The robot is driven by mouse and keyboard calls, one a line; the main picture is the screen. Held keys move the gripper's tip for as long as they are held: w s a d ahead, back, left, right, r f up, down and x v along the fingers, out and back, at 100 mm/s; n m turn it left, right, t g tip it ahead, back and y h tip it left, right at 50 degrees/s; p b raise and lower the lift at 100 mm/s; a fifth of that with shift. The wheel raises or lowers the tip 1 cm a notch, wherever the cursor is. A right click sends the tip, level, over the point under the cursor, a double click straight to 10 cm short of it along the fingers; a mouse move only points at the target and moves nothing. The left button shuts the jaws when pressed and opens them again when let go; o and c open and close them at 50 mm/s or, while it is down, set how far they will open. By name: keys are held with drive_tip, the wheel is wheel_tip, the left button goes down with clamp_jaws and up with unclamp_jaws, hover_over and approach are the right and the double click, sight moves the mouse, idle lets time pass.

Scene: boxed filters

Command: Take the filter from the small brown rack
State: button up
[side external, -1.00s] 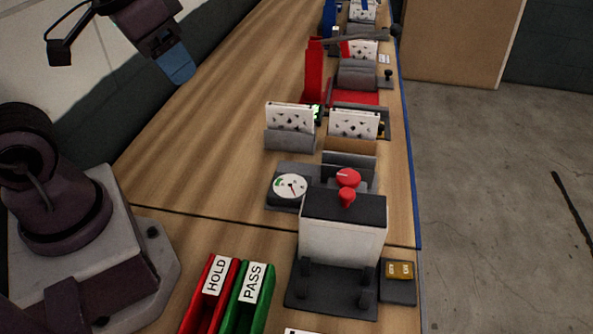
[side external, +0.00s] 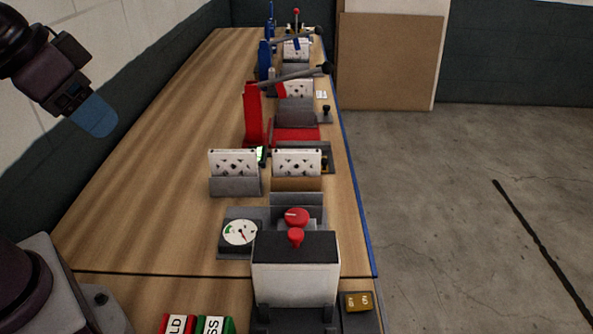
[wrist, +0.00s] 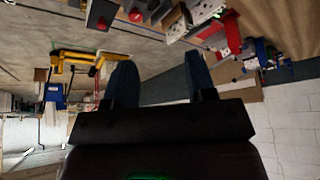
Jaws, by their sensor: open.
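The small brown rack (side external: 297,185) stands on the wooden bench in the side external view. A white filter with dark marks (side external: 297,161) stands upright in it. To its left, a grey rack (side external: 234,187) holds a similar white filter (side external: 233,161). My gripper (side external: 97,118) is high at the left, well apart from both racks. In the wrist view, my gripper's (wrist: 161,80) two blue fingers are spread with nothing between them. The racks are small and hard to tell apart there.
A round gauge (side external: 240,233) and a white box with red knobs (side external: 295,268) stand in front of the racks. A red press (side external: 254,115) with a long lever stands behind. The bench's left side (side external: 150,170) is clear.

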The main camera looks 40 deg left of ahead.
drive_tip(key=shift+o, duration=0.8)
